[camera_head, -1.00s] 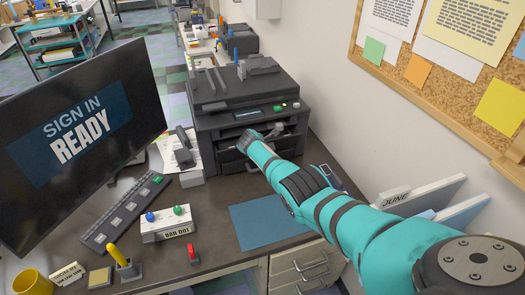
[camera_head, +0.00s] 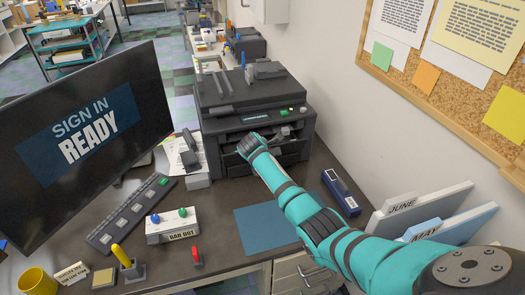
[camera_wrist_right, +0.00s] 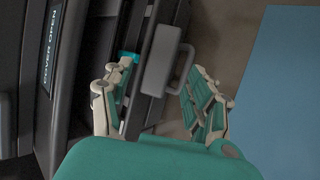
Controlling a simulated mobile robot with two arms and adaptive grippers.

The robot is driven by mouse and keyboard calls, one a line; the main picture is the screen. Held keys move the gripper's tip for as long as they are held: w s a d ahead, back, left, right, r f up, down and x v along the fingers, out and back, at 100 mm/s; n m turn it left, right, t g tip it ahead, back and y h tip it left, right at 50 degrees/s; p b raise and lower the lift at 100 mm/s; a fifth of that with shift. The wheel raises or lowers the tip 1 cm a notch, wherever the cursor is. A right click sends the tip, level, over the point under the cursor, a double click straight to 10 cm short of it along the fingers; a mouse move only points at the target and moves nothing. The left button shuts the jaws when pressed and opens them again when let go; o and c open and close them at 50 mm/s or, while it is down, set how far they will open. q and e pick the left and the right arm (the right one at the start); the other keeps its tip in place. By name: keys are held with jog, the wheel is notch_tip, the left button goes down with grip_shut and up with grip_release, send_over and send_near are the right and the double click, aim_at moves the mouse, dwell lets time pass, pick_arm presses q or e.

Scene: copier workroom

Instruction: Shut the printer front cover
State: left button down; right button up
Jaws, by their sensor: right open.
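The dark printer (camera_head: 225,97) stands on the desk against the wall, with an opening in its front. In the right wrist view its small display (camera_wrist_right: 52,45) reads "COVER OPEN". The front cover (camera_wrist_right: 159,60) is a dark panel with a grey handle (camera_wrist_right: 187,68) on its outer edge. My right gripper (camera_wrist_right: 162,75) is open, its fingers apart on either side of the handle. I cannot tell if they touch it. In the head view this gripper (camera_head: 247,147) is at the printer's front and hides part of the cover. My left gripper is not in view.
A blue mat (camera_head: 265,228) lies in front of the printer. A dark blue device (camera_head: 341,190) lies right of my arm. Paper and a stapler (camera_head: 189,155) stand left of the printer, with a monitor (camera_head: 85,135) farther left. Upright folders (camera_head: 425,208) stand at the right.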

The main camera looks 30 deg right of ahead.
jog(key=v, duration=0.6)
jog(key=shift+w, duration=0.1)
dwell(0.3)
